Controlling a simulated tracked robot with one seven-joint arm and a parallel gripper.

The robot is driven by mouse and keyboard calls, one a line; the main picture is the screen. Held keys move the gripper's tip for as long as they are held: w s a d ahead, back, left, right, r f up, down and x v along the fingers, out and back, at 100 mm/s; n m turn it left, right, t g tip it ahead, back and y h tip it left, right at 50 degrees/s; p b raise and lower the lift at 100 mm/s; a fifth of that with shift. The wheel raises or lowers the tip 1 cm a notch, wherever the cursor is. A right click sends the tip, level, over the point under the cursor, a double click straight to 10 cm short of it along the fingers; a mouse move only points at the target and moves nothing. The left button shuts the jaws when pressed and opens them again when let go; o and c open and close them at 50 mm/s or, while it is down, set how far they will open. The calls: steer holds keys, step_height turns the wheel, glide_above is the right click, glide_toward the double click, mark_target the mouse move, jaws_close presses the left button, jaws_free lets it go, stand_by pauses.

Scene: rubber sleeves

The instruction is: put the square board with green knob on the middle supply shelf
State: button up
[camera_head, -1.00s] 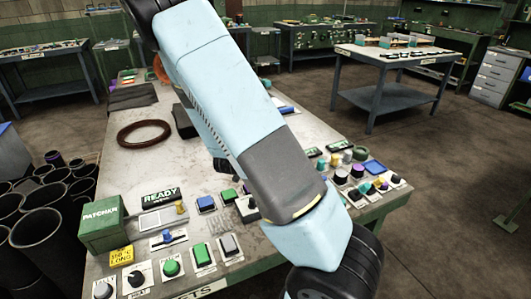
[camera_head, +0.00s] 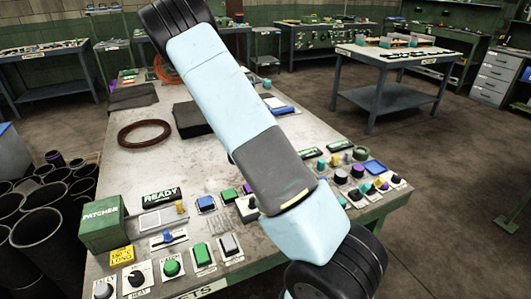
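A small white square board with a round green knob (camera_head: 172,267) lies near the front edge of the worktable (camera_head: 150,185), in the front row of control boards. My arm crosses the middle of the view, above the table, and runs out of the picture at the lower right. My gripper is outside the view, so its opening and contents are hidden. I cannot pick out the middle supply shelf with certainty.
A green PATCHER box (camera_head: 103,224) and a READY sign (camera_head: 160,198) stand behind the front boards. More knobs crowd the table's right end. A brown ring (camera_head: 145,133) lies farther back. Black tubes (camera_head: 42,240) stand on the left. Floor on the right is open.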

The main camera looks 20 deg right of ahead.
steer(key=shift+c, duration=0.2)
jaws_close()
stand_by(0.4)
